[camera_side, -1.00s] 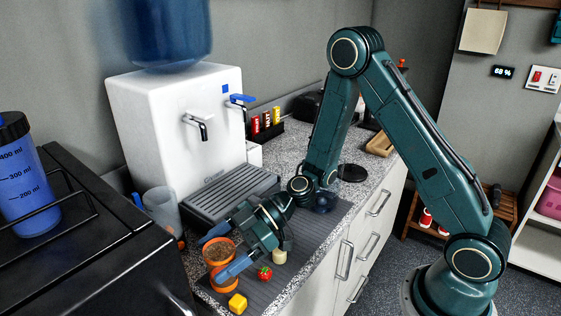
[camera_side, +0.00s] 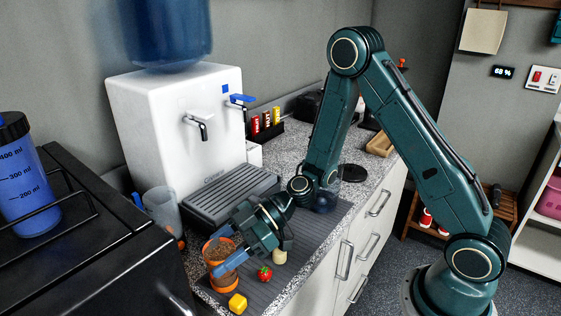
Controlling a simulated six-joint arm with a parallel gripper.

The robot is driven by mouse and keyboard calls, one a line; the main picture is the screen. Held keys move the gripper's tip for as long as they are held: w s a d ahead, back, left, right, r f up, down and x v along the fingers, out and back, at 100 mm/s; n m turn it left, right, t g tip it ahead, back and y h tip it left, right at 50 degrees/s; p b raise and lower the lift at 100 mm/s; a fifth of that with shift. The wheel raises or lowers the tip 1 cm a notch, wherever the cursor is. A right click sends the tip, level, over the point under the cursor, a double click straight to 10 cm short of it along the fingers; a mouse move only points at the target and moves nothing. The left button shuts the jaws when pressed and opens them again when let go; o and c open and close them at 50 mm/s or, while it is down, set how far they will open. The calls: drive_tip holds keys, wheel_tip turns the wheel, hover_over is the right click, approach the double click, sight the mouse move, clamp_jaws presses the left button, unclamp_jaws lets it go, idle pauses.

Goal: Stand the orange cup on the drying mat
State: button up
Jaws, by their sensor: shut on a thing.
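The orange cup (camera_side: 216,271) is at the near left end of the counter, upright, with something brown and grainy inside. My gripper (camera_side: 226,249) is shut on it, one blue finger at the far side and one across its near side. The drying mat (camera_side: 318,238) is dark grey and ribbed and runs along the counter. The cup's base appears at the mat's near left end; whether it touches the mat is hard to tell.
A black cabinet (camera_side: 110,255) is at left.

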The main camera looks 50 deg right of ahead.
drive_tip(key=shift+r, duration=0.2)
wheel_tip(320, 180, up, 20)
drive_tip(key=shift+f, duration=0.15)
idle(0.7)
drive_tip(key=shift+f, duration=0.1)
idle(0.4)
